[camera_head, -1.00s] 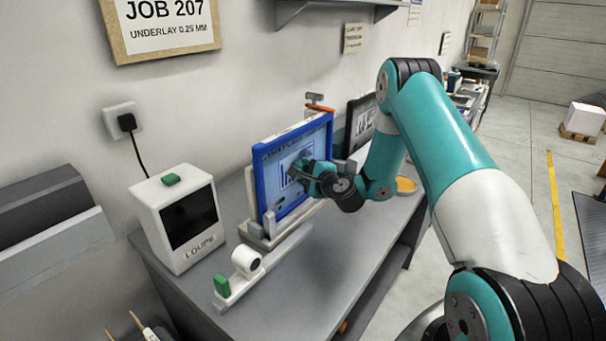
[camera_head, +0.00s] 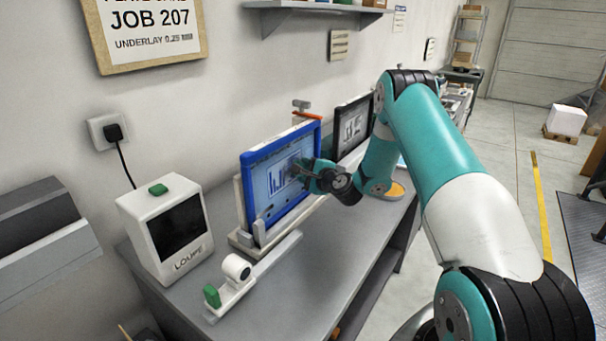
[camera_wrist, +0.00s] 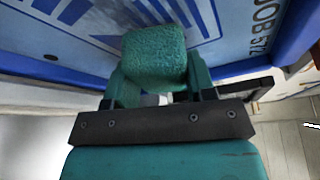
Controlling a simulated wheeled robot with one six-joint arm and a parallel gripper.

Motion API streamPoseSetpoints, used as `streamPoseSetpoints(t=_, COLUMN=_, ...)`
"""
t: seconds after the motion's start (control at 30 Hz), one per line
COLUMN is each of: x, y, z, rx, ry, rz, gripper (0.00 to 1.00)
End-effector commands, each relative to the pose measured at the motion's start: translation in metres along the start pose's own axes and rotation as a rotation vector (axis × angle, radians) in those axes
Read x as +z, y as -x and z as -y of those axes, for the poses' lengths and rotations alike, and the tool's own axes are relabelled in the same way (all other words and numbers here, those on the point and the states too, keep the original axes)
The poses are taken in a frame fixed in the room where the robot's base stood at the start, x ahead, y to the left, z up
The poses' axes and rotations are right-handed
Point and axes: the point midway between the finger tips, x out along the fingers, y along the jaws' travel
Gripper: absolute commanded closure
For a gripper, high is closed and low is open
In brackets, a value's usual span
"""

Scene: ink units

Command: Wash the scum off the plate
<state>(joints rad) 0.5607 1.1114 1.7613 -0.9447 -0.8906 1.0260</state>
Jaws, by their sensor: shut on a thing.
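The plate (camera_head: 258,177) stands upright, leaning in a rack on the bench. It has a blue border and a pale blue face with darker bars and lettering. My gripper (camera_head: 306,172) is in front of its right part. In the wrist view my gripper (camera_wrist: 155,70) is shut on a green, rough-surfaced sponge (camera_wrist: 155,52). The sponge is at the plate face (camera_wrist: 240,35), where bars and "JOB 572" show. Whether it presses on the face, I cannot tell. What lies under it is hidden. I cannot clearly make out scum.
A white loupe box (camera_head: 160,235) with a dark screen stands left on the bench (camera_head: 300,290). A white device with a green knob (camera_head: 212,295) lies in front of the rack. A dark-framed plate (camera_head: 352,128) stands behind. An orange-topped dish (camera_head: 394,190) is right of my wrist.

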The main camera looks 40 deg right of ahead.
Motion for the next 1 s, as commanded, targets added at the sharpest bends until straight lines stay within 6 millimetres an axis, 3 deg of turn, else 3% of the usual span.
streamPoseSetpoints(t=0.33, x=-0.007, y=-0.002, z=0.003, rx=0.001, ry=-0.001, rz=0.0, gripper=0.69)
streamPoseSetpoints(t=1.0, x=0.03, y=0.011, z=-0.014, rx=0.002, ry=0.0, rz=0.004, gripper=0.69)
